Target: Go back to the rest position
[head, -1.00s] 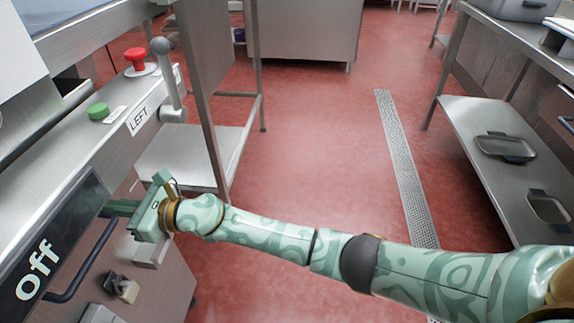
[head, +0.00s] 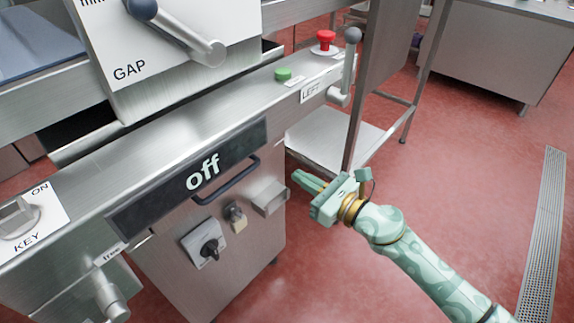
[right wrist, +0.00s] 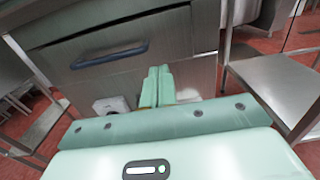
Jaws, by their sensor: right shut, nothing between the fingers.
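My right gripper (head: 305,181) is shut and empty in the head view, held in the air in front of the steel machine (head: 185,290), to the right of its dark "off" panel (head: 190,177). In the right wrist view the two green fingers (right wrist: 157,84) are pressed together, pointing at the machine's front below a blue handle (right wrist: 110,56). The fingers look apart from the machine. My left gripper is not in view.
The machine carries a lever (head: 349,70), a red button (head: 324,40), a green button (head: 283,74) and a rotary switch (head: 209,250). A steel table with a lower shelf (head: 325,137) stands behind. Red floor (head: 460,190) to the right is open, with a drain grate (head: 543,240).

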